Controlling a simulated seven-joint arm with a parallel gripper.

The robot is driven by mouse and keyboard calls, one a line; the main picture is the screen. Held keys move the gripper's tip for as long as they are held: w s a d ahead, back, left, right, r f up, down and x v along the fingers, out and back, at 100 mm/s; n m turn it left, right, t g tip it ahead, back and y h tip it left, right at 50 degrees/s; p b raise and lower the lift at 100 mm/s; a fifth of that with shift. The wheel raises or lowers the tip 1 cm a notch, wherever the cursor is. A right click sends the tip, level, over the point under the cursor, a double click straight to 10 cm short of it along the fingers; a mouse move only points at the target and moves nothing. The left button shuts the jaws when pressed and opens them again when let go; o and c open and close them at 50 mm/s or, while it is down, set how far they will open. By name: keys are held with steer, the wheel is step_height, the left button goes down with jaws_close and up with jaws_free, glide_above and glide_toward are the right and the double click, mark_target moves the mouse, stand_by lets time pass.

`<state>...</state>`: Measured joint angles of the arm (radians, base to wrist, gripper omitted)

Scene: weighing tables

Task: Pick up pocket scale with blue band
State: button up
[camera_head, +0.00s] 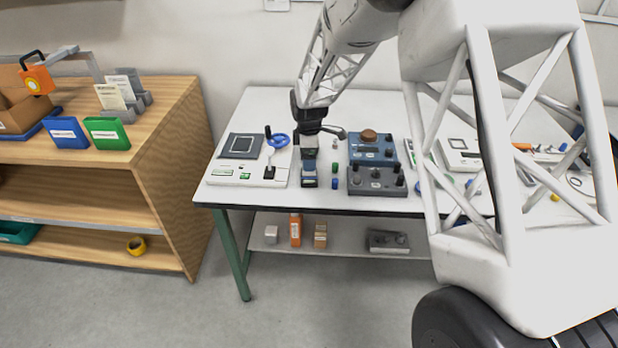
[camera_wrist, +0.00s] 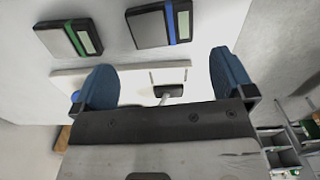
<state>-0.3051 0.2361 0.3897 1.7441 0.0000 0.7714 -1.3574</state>
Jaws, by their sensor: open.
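In the wrist view, the pocket scale with blue band (camera_wrist: 150,28) lies on the white tabletop. It is a flat dark-edged slab with a grey plate, a blue stripe and a pale panel on its right end. A similar scale with a green band (camera_wrist: 60,40) lies to its left. My gripper (camera_wrist: 165,82) is open and empty, its two blue fingertips wide apart. Both scales are beyond the fingertips and not between them. In the head view my gripper (camera_head: 309,168) is low over the table; I cannot clearly pick out the blue-banded scale there.
The white table (camera_head: 285,100) is crowded. A white balance (camera_head: 225,173) and a blue ring (camera_head: 279,140) are left of my gripper. A blue instrument (camera_head: 365,155) and a dark grey one (camera_head: 377,187) are close on its right. A wooden shelf (camera_head: 165,120) stands farther left.

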mark_target(309, 174)
steer(key=shift+f, duration=1.3)
steer(key=shift+s+f, duration=0.1)
steer(key=shift+f, duration=2.5)
steer(key=c, duration=0.7)
